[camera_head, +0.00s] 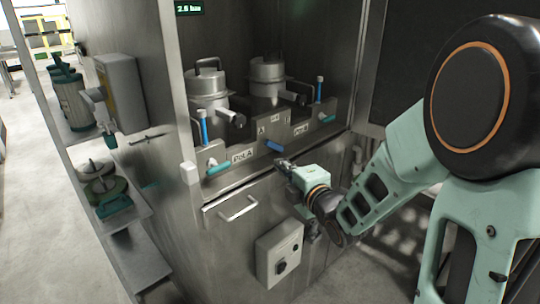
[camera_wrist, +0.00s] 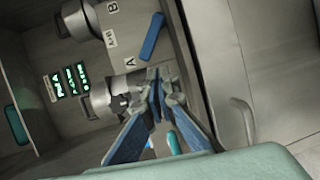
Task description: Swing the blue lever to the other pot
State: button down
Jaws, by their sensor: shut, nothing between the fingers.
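The blue lever (camera_head: 274,146) sits on the front panel between the labels Pot A (camera_head: 243,155) and Pot B (camera_head: 300,130). In the wrist view the blue lever (camera_wrist: 152,37) is a slanted bar beside the small A label (camera_wrist: 130,63). My gripper (camera_head: 281,161) is just in front of and below the lever in the head view. In the wrist view my gripper (camera_wrist: 158,75) is shut and empty, its tips apparently short of the lever's near end. I cannot tell whether they touch it. The lever's pivot is not clear.
The left pot (camera_head: 207,88) and right pot (camera_head: 267,80) stand behind the panel. Upright blue handles stand by each, at the left (camera_head: 202,125) and right (camera_head: 318,92). A bar handle (camera_head: 238,209) and grey switch box (camera_head: 279,255) stick out below.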

aim_at(271, 143)
jog(key=b+x, duration=0.2)
jog(key=x, duration=0.5)
jog(key=shift+w+a+f, duration=0.1)
jog(key=shift+a, duration=0.05)
jog(key=shift+w+a+b, duration=0.25)
jog(key=shift+w+b, duration=0.1)
jog(key=shift+w, duration=0.35)
jog(key=shift+w+d+r+p, duration=0.3)
jog(key=shift+d+r+p, duration=0.05)
jog(key=shift+r, duration=0.3)
jog(key=shift+w+d+r+p, duration=0.3)
jog(key=shift+r+p, duration=0.05)
jog(key=shift+r, duration=0.3)
